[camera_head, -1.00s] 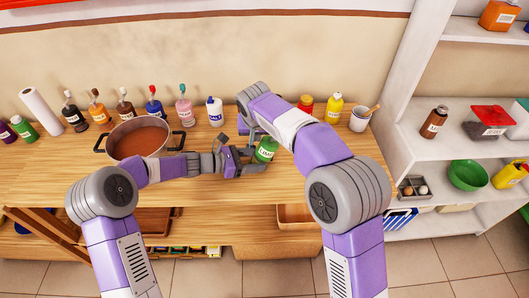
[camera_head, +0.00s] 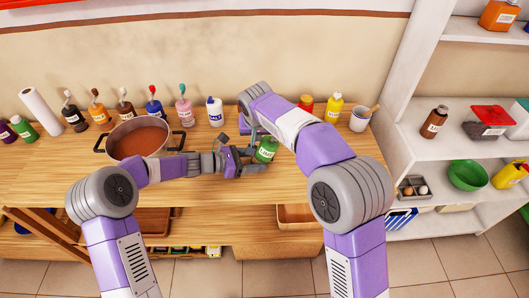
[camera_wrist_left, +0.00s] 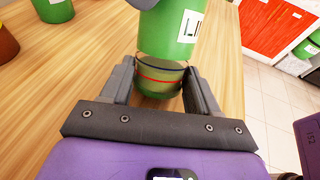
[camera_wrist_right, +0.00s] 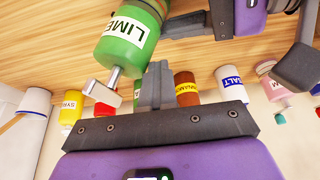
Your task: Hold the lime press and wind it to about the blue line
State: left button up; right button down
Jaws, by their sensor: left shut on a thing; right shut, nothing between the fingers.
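The lime press has a green body (camera_head: 266,149) with a "LIME" label and stands upright on the wooden table. In the left wrist view its clear lower cup (camera_wrist_left: 160,84) carries a red line and a darker line above it; the contents look pale green, their level hard to read. My left gripper (camera_wrist_left: 160,76) is shut around this cup, one finger on each side. In the right wrist view a metal stem and a pale crank arm (camera_wrist_right: 101,93) rise from the press (camera_wrist_right: 128,40). My right gripper (camera_wrist_right: 156,84) is shut and empty, beside the crank.
A pot of reddish-brown sauce (camera_head: 140,141) stands left of the press. Several labelled bottles, including a salt bottle (camera_head: 215,111) and a yellow bottle (camera_head: 334,108), line the table's back. A white cup (camera_head: 360,119) stands at the right. The table's front is mostly bare.

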jog(key=shift+r, duration=0.4)
notch_tip(320, 180, up, 6)
jog(key=shift+a, duration=0.25)
dwell(0.5)
dwell(0.4)
jog(key=c, duration=1.5)
grip_release()
jog(key=shift+s+d+r, duration=0.1)
jog(key=shift+d+r, duration=0.15)
jog(key=shift+o, duration=1.4)
jog(key=s+d+r+m+y, duration=0.1)
jog(key=s+d+r+y, duration=0.3)
jog(key=d, duration=0.6)
jog(key=s+r, duration=0.1)
jog(key=s, duration=0.1)
jog(key=shift+s+r+m, duration=0.2)
jog(key=shift+s+m, duration=0.1)
jog(key=shift+s, duration=0.05)
jog(key=x, duration=1.1)
jog(key=shift+w+f, duration=0.25)
jog(key=shift+w, duration=0.05)
